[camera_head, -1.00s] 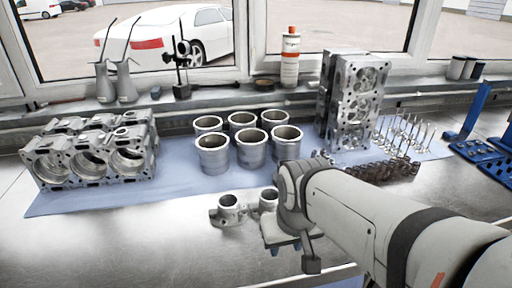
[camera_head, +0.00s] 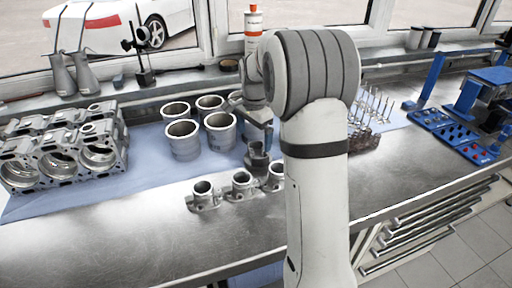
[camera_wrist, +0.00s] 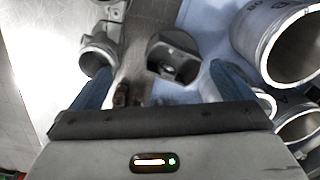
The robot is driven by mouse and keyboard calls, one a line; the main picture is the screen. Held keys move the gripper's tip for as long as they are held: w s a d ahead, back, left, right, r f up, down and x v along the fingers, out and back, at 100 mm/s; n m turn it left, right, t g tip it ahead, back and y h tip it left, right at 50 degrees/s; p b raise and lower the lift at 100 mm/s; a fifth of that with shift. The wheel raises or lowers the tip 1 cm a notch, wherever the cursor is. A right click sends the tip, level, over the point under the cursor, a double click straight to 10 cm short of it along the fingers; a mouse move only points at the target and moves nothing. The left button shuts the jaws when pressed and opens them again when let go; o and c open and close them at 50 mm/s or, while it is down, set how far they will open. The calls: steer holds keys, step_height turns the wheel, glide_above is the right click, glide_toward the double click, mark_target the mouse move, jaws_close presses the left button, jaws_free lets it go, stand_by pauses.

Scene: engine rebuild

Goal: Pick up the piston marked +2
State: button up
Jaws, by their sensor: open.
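A short, dark grey metal cylinder, seemingly a piston (camera_wrist: 172,60), stands between and ahead of my open fingers in the wrist view. In the head view it shows just below my gripper (camera_head: 258,132), at the mat's front edge (camera_head: 257,158). I cannot read a +2 on it. My gripper (camera_wrist: 162,85) is open, with one blue finger on each side and nothing visibly held. My arm covers part of the bench to the right, so other pistons may be hidden there.
Flanged metal housings (camera_head: 240,184) stand in a row in front. An engine block (camera_head: 60,150) is at left. Bare bench (camera_head: 120,225) lies front left.

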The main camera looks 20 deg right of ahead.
mark_target(258, 151)
steer(key=w+f, duration=0.1)
steer(key=f, duration=0.2)
steer(key=w+d+f+m+p, duration=0.1)
steer(key=f, duration=0.2)
steer(key=w+d+f+m+p, duration=0.1)
steer(key=f, duration=0.3)
steer(key=shift+w+d, duration=0.2)
steer(key=shift+d, duration=0.05)
steer(key=c, duration=1.1)
